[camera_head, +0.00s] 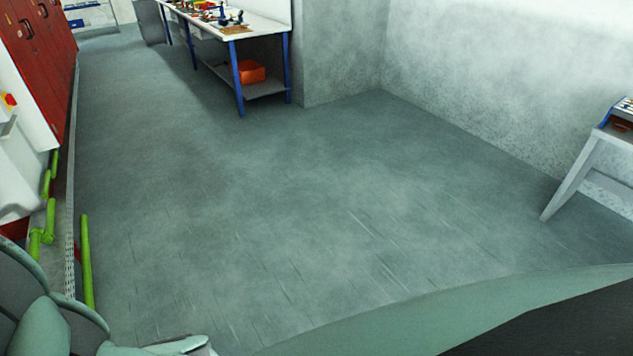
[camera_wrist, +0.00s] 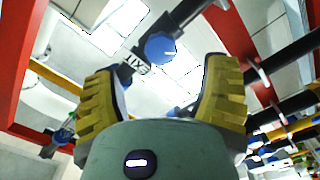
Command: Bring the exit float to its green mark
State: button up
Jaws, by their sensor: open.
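In the wrist view my gripper (camera_wrist: 163,85) points up with its two yellow ribbed fingers wide apart and nothing between the pads. Beyond the fingertips, in the gap, is a blue rounded part (camera_wrist: 160,47) at a dark rod, which looks like the exit float. The float looks apart from both fingers, though the distance is hard to judge. I cannot make out the green mark in either view. The head view shows neither the float nor my gripper's fingers.
Red beams (camera_wrist: 50,88) and dark bars (camera_wrist: 285,50) surround the gripper in the wrist view. In the head view, red cabinets (camera_head: 38,60) and green pipes (camera_head: 87,262) line the left. A workbench (camera_head: 240,60) stands at the back. The middle floor is clear.

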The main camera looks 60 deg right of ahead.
jog(key=shift+p+x, duration=1.25)
jog(key=shift+x, duration=2.1)
jog(key=shift+o, duration=0.2)
jog(key=shift+s, duration=0.1)
jog(key=c, duration=1.2)
jog(key=shift+f, duration=0.1)
jog(key=shift+c, duration=0.3)
jog(key=shift+m, duration=0.3)
jog(key=o, duration=1.2)
